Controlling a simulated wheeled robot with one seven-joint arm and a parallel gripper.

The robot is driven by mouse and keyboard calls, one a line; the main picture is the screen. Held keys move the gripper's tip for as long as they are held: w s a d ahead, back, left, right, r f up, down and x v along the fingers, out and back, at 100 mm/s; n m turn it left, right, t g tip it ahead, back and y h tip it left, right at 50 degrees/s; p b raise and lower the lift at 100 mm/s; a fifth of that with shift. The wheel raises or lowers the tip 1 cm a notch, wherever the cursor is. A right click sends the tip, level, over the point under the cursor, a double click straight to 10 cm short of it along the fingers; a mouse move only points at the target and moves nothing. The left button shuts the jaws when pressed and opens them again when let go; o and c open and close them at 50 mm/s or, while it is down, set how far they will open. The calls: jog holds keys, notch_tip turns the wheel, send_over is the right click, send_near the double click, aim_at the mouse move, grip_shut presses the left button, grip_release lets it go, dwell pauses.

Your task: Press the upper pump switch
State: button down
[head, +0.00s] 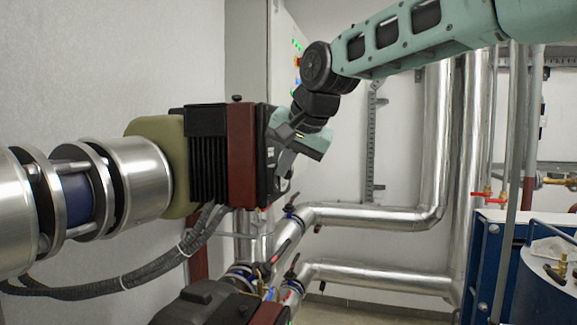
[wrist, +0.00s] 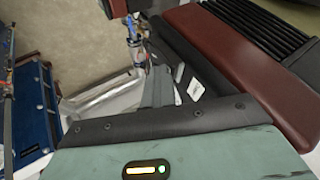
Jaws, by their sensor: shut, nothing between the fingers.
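The upper pump (head: 242,155) has a dark red and black ribbed housing, at the centre of the head view. Its red and black housing (wrist: 235,60) fills the upper right of the wrist view. My gripper (head: 282,178) is shut and empty, at the pump's right-hand black front face. Its fingers (wrist: 157,88) point along that face in the wrist view, close to a white label (wrist: 195,89). I cannot tell whether the fingertips touch the face. The pump switch cannot be made out; the gripper and the viewing angle hide much of the face.
A lower pump (head: 215,305) sits below, with valves and silver pipes (head: 375,215) to its right. Black cables (head: 140,270) hang at the left. A grey cabinet (head: 247,55) stands behind the upper pump. Blue equipment (head: 487,265) stands at the right.

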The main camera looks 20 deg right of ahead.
jog(key=shift+r, duration=0.1)
jog(key=shift+r+p, duration=0.65)
jog(key=shift+r, duration=0.05)
